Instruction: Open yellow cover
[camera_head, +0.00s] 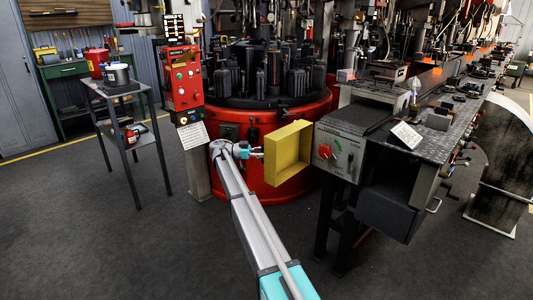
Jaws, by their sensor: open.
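The yellow cover (288,152) is a hollow, box-like shell in front of the red round machine base (305,112). It stands out beside the left edge of a grey control box (340,152), with its hollow side turned towards the camera and right. The control box face is uncovered and shows a red knob and a green mark. My gripper (257,153) is at the left outer side of the cover, very close to it. It is open and small in view; I cannot tell whether it touches the cover.
A red control post (182,82) stands left of my arm, with a small grey table (122,88) farther left. A metal workbench (440,125) with tools and a dark drawer fills the right. The floor at front left is clear.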

